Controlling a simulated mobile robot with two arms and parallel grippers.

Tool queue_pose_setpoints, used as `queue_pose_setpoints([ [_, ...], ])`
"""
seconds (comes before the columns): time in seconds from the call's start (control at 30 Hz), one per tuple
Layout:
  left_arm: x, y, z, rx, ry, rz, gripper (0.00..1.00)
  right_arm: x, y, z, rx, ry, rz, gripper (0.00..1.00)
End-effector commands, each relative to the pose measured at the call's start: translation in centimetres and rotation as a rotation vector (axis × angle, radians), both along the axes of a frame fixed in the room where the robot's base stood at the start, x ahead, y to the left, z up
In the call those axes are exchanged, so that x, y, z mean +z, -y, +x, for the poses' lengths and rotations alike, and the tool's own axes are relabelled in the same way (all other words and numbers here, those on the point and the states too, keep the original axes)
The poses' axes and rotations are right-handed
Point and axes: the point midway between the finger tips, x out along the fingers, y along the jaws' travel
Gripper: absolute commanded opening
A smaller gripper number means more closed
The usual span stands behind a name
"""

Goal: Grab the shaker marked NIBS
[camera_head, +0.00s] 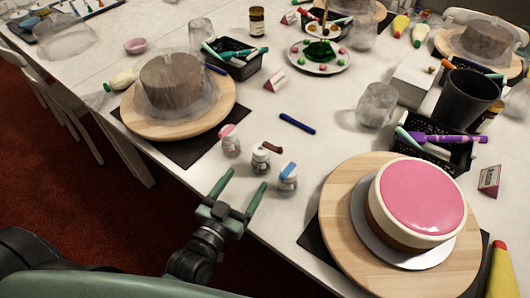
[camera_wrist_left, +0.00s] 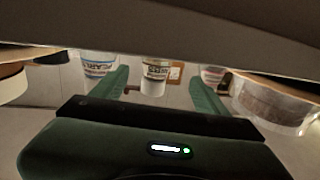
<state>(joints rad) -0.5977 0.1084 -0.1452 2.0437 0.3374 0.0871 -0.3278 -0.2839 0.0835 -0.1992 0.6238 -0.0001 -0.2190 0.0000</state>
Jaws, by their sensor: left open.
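Three small shakers stand in a row near the table's front edge: one with a pink top (camera_head: 230,143), one with a brown top (camera_head: 261,158) and one with a blue top (camera_head: 287,181). Their lettering is too small to read, so I cannot tell which says NIBS. My left gripper (camera_head: 246,179) is open and empty at the table edge, pointing at the brown-topped shaker, which stands just beyond the fingertips. In the left wrist view a labelled shaker (camera_wrist_left: 154,78) shows between the two green fingers, with the others outside them. My right gripper is not in view.
A pink cake (camera_head: 418,195) stands on a wooden turntable (camera_head: 345,225) at the right. A covered brown cake (camera_head: 172,82) on another turntable is at the left. A blue marker (camera_head: 297,124) lies behind the shakers, with clear table around it.

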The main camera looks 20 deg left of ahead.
Motion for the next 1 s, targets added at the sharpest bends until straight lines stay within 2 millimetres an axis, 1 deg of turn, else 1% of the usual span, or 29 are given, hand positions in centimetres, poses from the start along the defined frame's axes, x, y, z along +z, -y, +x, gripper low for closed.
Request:
queue_pose_setpoints([
  [0.03, 0.2, 0.1, 0.7, 0.001, 0.004, -0.002, 0.74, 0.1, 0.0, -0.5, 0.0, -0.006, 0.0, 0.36],
  [0.2, 0.2, 0.7, 2.7, 0.0, 0.004, -0.002, 0.74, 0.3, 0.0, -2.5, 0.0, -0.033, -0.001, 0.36],
  [0.27, 0.3, 1.0, 3.6, 0.001, 0.005, -0.003, 0.74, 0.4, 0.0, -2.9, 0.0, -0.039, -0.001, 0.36],
  [0.4, 0.1, 1.4, 5.5, 0.0, 0.003, 0.0, 0.74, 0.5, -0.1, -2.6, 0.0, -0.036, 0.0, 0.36],
  [0.5, 0.0, 1.5, 6.2, 0.0, 0.002, 0.0, 0.74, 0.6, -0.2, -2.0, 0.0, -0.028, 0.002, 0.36],
  [0.6, 0.0, 1.6, 6.4, 0.0, 0.001, 0.0, 0.74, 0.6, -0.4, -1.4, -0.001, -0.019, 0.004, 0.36],
  [0.73, 0.0, 1.6, 6.4, 0.0, 0.001, 0.0, 0.74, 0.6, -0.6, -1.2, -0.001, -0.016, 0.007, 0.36],
  [0.77, 0.0, 1.6, 6.4, 0.0, 0.001, 0.0, 0.72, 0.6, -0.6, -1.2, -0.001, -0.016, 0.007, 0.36],
  [0.8, 0.0, 1.6, 6.4, 0.0, 0.001, 0.0, 0.61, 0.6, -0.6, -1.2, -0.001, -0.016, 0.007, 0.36],
  [0.87, 0.0, 1.5, 6.3, 0.0, 0.001, 0.0, 0.44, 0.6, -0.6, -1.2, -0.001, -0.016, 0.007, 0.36],
  [0.9, 0.0, 1.5, 6.3, 0.0, 0.001, 0.0, 0.33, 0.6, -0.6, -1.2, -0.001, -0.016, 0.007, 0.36],
  [0.97, 0.0, 1.5, 6.3, 0.0, 0.001, 0.0, 0.16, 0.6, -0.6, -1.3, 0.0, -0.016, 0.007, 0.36],
  [1.0, 0.0, 1.5, 6.3, 0.0, 0.001, 0.0, 0.05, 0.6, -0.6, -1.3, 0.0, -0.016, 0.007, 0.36],
])
